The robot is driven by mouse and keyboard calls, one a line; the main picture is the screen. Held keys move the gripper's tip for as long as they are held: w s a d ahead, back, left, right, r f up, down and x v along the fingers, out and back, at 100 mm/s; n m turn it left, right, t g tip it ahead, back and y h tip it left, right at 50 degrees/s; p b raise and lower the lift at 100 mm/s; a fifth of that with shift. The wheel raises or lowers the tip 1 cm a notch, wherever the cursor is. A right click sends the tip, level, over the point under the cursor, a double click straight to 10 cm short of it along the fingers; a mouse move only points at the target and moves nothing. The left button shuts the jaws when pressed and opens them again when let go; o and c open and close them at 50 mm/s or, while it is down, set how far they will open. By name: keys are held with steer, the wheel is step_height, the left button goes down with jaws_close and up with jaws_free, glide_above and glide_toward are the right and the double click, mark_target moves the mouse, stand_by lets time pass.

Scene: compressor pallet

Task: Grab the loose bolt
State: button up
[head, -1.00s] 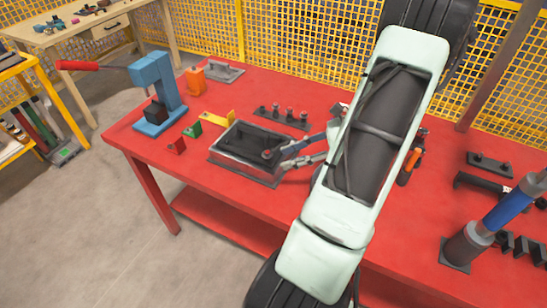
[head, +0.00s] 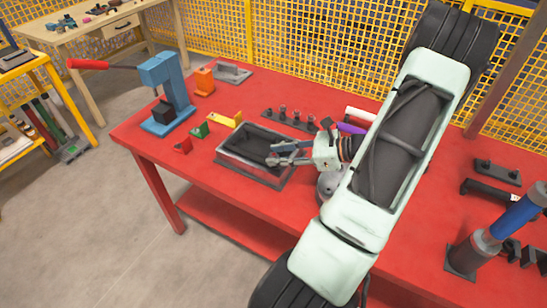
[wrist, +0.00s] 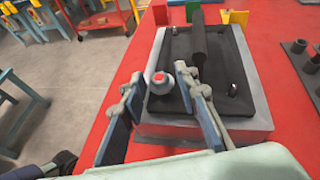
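The loose bolt (wrist: 160,82), grey with a red-marked top, shows in the wrist view near the left edge of a dark plate set in a grey block (wrist: 255,118). My gripper (wrist: 159,76) is open, with one finger on each side of the bolt. The bolt seems apart from both fingers, though the gap on the right is small. In the head view my gripper (head: 271,155) reaches in from the right over the block (head: 229,166). I cannot make out the bolt there now.
Several dark studs on a strip (head: 283,115) stand behind the block. A blue press (head: 168,100) stands farther left. The red table (head: 170,170) is clear in front.

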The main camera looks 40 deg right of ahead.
steer(key=shift+x, duration=0.8)
steer(key=shift+c, duration=0.7)
jaws_close()
